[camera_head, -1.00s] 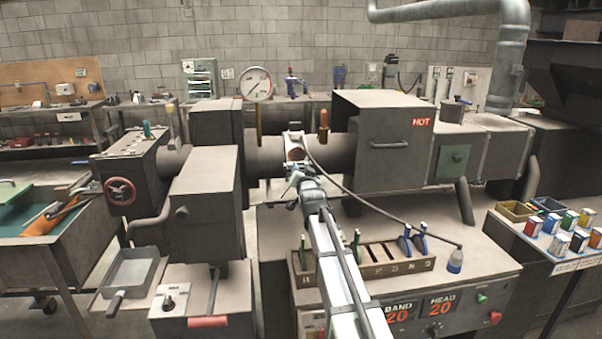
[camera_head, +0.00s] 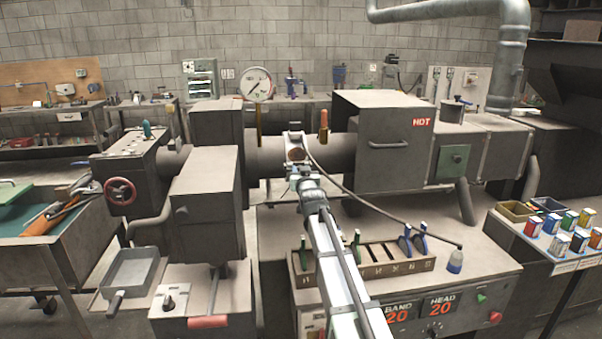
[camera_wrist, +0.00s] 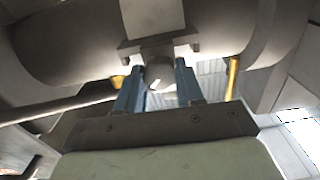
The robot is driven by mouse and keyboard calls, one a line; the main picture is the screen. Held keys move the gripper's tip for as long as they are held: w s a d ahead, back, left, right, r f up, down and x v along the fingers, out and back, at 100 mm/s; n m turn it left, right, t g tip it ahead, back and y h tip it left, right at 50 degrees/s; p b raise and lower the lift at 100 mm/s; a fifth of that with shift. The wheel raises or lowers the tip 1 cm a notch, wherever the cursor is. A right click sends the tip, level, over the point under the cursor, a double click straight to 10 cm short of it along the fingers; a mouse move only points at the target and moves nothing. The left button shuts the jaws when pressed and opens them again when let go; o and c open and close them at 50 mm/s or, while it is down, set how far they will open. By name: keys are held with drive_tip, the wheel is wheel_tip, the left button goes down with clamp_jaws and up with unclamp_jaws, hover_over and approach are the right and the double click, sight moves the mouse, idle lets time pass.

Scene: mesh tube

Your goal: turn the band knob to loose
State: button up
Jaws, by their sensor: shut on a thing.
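The pale metal band (camera_head: 294,138) wraps the grey barrel (camera_head: 265,158) left of the HOT box. In the wrist view the band (camera_wrist: 153,16) shows above my fingers, and the small grey knob (camera_wrist: 159,70) hangs below it. My gripper (camera_wrist: 161,84) has its two blue fingers on either side of the knob and is shut on it. In the head view my gripper (camera_head: 303,172) reaches up from below to the band's underside and hides the knob. The knob's markings cannot be read.
A dark cable (camera_head: 375,207) runs from the band down to the bench. A slotted rack (camera_head: 375,262) with tools stands right of my arm. The HOT box (camera_head: 385,140) is close on the right. A round gauge (camera_head: 256,84) stands above the barrel.

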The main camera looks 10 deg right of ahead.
drive_tip(key=n, duration=3.5)
drive_tip(key=shift+f+n, duration=0.2)
drive_tip(key=shift+n, duration=0.5)
drive_tip(key=o, duration=1)
drive_tip(key=shift+o, duration=0.2)
